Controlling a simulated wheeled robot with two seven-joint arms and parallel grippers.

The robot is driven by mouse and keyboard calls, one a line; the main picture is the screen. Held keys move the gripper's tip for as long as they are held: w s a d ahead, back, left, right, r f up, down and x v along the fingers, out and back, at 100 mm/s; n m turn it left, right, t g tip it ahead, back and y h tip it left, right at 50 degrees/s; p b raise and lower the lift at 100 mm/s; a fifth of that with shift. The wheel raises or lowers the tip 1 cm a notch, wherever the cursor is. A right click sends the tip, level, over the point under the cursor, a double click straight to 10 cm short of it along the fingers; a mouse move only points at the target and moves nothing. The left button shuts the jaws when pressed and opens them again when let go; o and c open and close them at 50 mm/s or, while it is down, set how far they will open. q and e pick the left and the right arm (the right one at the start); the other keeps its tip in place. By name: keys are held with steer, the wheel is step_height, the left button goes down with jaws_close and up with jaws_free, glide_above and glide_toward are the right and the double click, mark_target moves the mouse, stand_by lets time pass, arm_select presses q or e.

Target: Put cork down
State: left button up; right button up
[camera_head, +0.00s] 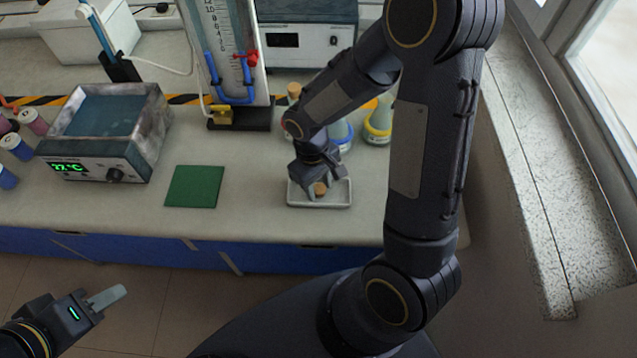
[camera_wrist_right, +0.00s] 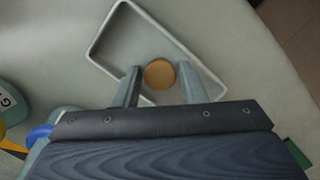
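The cork (camera_head: 320,188) is a small tan cylinder at the white-rimmed tray (camera_head: 322,206) on the bench. In the right wrist view the cork (camera_wrist_right: 159,74) shows as a round tan disc between the fingertips, inside the tray outline (camera_wrist_right: 146,14). My right gripper (camera_head: 316,183) is low over the tray, pointing down.
A green mat (camera_head: 194,186) lies left of the tray. A water bath (camera_head: 108,125) stands further left. Flasks, one yellow-collared (camera_head: 378,122), stand behind the tray, near a stand with blue tubing (camera_head: 232,70). The bench's front edge is close to the tray. A wall ledge (camera_head: 530,170) is at right.

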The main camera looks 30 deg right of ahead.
steer(key=shift+r, duration=0.1)
step_height(320, 180, up, 12)
steer(key=w, duration=0.2)
steer(key=s+r+m+t+y, duration=0.2)
steer(key=s+r+t, duration=0.1)
steer(key=s, duration=0.4)
steer(key=s+r+m+t+y, duration=0.2)
steer(key=s+r+t, duration=0.2)
steer(key=s, duration=0.3)
steer(key=shift+a+m, duration=0.3)
steer(key=shift+a, duration=0.15)
steer(key=shift+t, duration=0.3)
